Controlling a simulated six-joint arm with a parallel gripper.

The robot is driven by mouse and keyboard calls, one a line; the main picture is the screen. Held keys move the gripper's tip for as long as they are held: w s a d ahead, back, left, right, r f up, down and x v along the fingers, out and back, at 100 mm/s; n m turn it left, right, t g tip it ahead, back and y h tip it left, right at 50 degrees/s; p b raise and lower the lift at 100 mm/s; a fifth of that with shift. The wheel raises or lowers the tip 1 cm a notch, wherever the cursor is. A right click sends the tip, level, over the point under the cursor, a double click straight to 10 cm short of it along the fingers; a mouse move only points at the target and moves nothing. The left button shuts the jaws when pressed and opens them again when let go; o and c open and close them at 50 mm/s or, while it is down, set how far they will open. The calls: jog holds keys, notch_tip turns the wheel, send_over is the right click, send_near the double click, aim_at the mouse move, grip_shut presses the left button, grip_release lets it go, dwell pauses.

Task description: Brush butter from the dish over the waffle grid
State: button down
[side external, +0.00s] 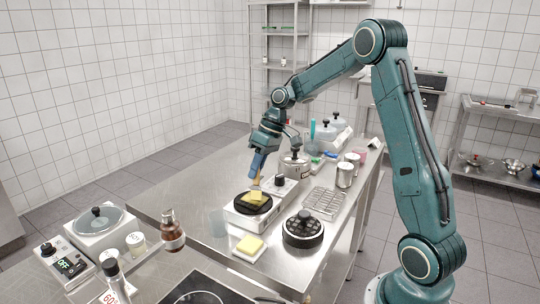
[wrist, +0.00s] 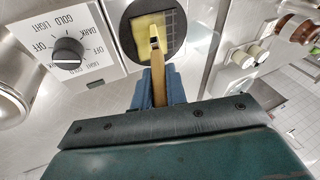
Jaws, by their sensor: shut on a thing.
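My gripper (side external: 262,160) is shut on a brush (side external: 256,181) with a tan handle, held pointing down. In the wrist view the blue fingers (wrist: 159,88) close around the brush handle (wrist: 158,68). The brush tip is over the round black waffle grid (side external: 240,207), which sits on a steel appliance. The grid (wrist: 174,30) also shows in the wrist view, with a yellow patch (wrist: 142,47) over part of it. Whether the bristles touch it is not clear. A pale dish (side external: 240,254) holding a yellow block (side external: 250,243) stands nearer the camera.
A dial (wrist: 68,52) is beside the grid. A black round ridged item (side external: 303,230), a wire rack (side external: 325,202), a steel pot (side external: 295,165) and steel canisters (side external: 345,174) stand nearby. A brown bottle (side external: 172,232) is at front left.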

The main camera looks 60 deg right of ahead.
aim_at(260, 186)
jog(key=shift+s, duration=1.6)
jog(key=shift+s+a, duration=0.2)
jog(key=shift+a, duration=0.45)
jog(key=shift+w+f, duration=0.15)
jog(key=shift+w, duration=4.05)
jog(key=shift+w+a, duration=0.1)
jog(key=shift+a, duration=0.2)
jog(key=shift+s+a, duration=0.25)
jog(key=shift+s, duration=4)
notch_tip(260, 186, up, 8)
jog(key=shift+r, duration=0.2)
